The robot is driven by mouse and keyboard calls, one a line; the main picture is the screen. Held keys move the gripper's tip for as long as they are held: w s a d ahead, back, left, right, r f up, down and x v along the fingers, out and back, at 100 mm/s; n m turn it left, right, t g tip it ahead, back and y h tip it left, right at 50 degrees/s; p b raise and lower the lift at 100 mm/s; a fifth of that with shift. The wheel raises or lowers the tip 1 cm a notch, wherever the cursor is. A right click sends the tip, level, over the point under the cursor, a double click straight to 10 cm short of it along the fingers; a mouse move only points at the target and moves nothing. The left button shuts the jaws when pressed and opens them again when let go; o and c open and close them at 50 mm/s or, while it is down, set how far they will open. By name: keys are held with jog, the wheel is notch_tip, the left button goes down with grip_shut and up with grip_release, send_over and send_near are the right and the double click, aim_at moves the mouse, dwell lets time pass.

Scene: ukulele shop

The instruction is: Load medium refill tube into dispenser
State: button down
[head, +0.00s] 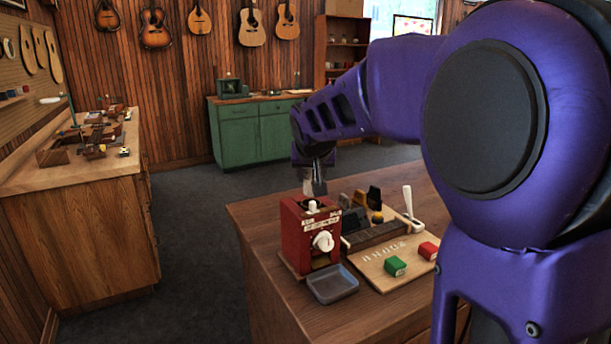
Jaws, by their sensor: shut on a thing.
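A red dispenser (300,241) with a white front knob (323,241) and a pale label stands on the wooden table. A small white piece (312,206) shows at its top opening; I cannot tell whether it is part of the dispenser or a tube. My gripper (315,188) points down just above the dispenser's top. It is shut on a small, pale thing, probably the medium refill tube, which is too small and too covered by the fingers to identify. I cannot tell whether the held thing touches the dispenser.
A blue-grey tray (332,284) sits in front of the dispenser. Dark holders (355,219) stand behind. The table's front left is clear.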

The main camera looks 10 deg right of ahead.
jog(key=c, duration=0.7)
grip_release()
jog(key=shift+r, duration=0.1)
